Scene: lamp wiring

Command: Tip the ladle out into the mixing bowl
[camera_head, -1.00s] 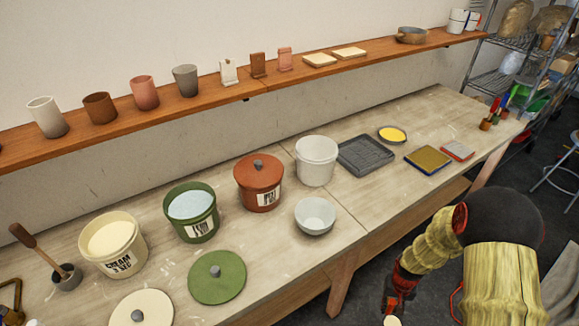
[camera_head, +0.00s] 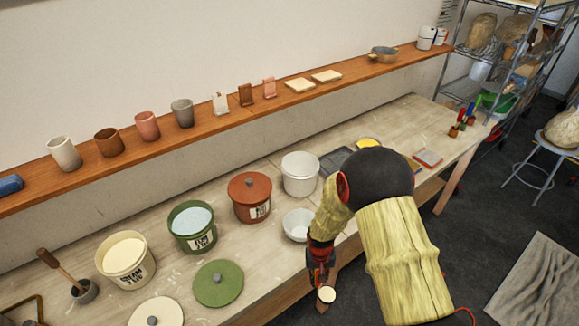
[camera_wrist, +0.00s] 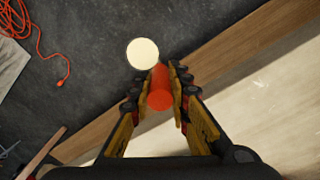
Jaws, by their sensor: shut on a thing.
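The white mixing bowl (camera_head: 296,224) stands near the table's front edge in the head view, its right side partly hidden by my arm. My gripper (camera_head: 319,272) is in front of the bowl, nearer the camera. In the wrist view my gripper (camera_wrist: 158,82) is shut on the orange handle (camera_wrist: 160,88) of the ladle. The ladle's round cup (camera_wrist: 142,53) shows a pale cream fill that appears level. The cup is also visible in the head view (camera_head: 327,294), just below the gripper and apart from the bowl. In the wrist view it appears against the floor, beyond the table edge.
A white bucket (camera_head: 300,174), a terracotta bucket (camera_head: 247,207), a green bucket (camera_head: 190,236) and a cream bucket (camera_head: 123,270) stand on the table. A green lid (camera_head: 217,290) lies in front. The wooden table edge (camera_wrist: 220,60) crosses the wrist view. An orange cable (camera_wrist: 52,55) lies on the floor.

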